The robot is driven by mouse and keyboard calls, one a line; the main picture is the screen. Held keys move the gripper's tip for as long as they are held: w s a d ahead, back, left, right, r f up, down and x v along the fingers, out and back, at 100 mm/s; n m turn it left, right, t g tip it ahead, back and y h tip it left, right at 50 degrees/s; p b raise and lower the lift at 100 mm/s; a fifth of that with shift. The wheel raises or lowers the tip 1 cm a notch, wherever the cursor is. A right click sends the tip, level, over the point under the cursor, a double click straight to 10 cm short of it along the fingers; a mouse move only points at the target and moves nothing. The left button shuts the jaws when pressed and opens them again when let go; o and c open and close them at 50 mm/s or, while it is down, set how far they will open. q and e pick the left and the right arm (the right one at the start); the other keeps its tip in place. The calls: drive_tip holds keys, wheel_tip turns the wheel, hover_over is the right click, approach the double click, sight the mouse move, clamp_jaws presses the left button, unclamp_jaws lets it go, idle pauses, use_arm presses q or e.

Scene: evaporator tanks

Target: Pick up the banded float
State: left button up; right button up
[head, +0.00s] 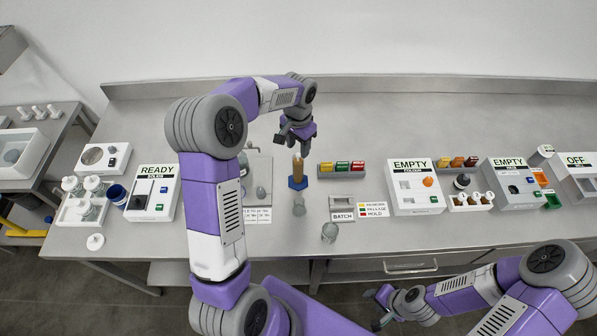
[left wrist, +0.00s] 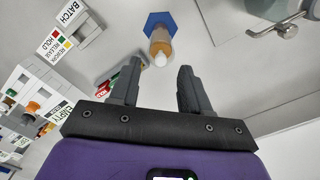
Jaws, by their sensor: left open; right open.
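An amber cylinder (head: 298,170) stands upright on a blue hexagonal base (head: 298,183) near the middle of the bench. The left wrist view shows the cylinder (left wrist: 160,42) and base (left wrist: 153,20), with a pale rounded tip (left wrist: 160,59) at the cylinder's top. This tip may be the banded float; no bands can be made out. My left gripper (head: 297,139) is open above the cylinder. In the left wrist view its fingers (left wrist: 159,68) are apart with the tip just beyond the gap, nothing held. My right gripper (head: 381,306) is open and empty, low in front of the bench.
A metal plate (head: 262,165) lies left of the cylinder. Colored blocks in a grey rack (head: 341,174) and a BATCH box (head: 342,208) stand to its right. Clear glasses (head: 329,232) stand nearer the front. The READY machine (head: 152,200) and EMPTY machine (head: 413,195) stand further out.

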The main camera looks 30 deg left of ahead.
sight(298, 154)
use_arm(q)
wheel_tip(298, 154, down, 3)
drive_tip(key=shift+w+a+f, duration=0.1)
clamp_jaws()
idle(0.3)
